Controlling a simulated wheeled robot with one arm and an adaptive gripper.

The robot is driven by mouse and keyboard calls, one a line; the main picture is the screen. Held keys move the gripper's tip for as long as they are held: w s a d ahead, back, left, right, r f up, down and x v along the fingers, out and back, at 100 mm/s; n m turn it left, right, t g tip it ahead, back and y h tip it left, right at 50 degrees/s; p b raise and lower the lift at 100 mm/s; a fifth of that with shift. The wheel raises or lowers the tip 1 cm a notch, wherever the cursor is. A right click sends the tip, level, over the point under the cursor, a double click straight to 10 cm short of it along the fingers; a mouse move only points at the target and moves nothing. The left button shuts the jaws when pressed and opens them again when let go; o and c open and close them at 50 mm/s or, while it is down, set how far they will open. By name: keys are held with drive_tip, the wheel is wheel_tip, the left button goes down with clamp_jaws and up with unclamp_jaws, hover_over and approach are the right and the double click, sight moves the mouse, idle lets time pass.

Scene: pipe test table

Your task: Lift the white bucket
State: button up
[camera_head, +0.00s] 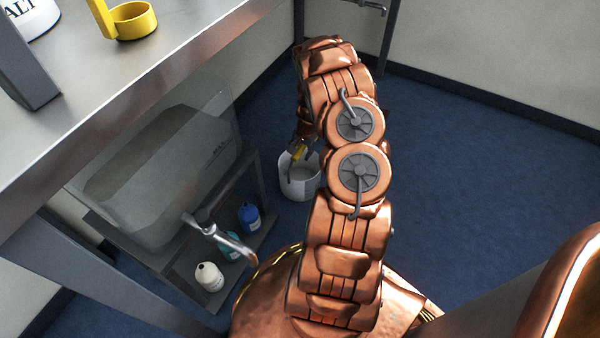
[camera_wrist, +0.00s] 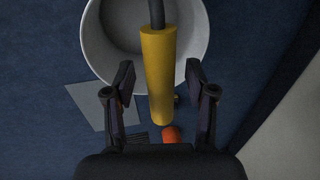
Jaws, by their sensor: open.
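The white bucket (camera_head: 299,183) stands upright on the blue floor, beside the low shelf, in the head view. In the wrist view the white bucket (camera_wrist: 98,38) fills the top middle, and its inside looks empty. Its handle has a yellow cylindrical grip (camera_wrist: 158,70) on a dark wire, raised toward the camera. My gripper (camera_wrist: 160,82) is open, with one finger on each side of the yellow grip and a visible gap to each. In the head view my gripper (camera_head: 300,150) is over the bucket, partly hidden by my arm.
A low shelf (camera_head: 262,235) left of the bucket holds several bottles and a translucent tank (camera_head: 160,170). A metal tap (camera_head: 215,232) is near them. A steel table (camera_head: 150,85) is above left. Floor at right is clear.

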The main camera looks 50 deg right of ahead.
drive_tip(key=shift+f, duration=0.15)
clamp_jaws()
idle(0.6)
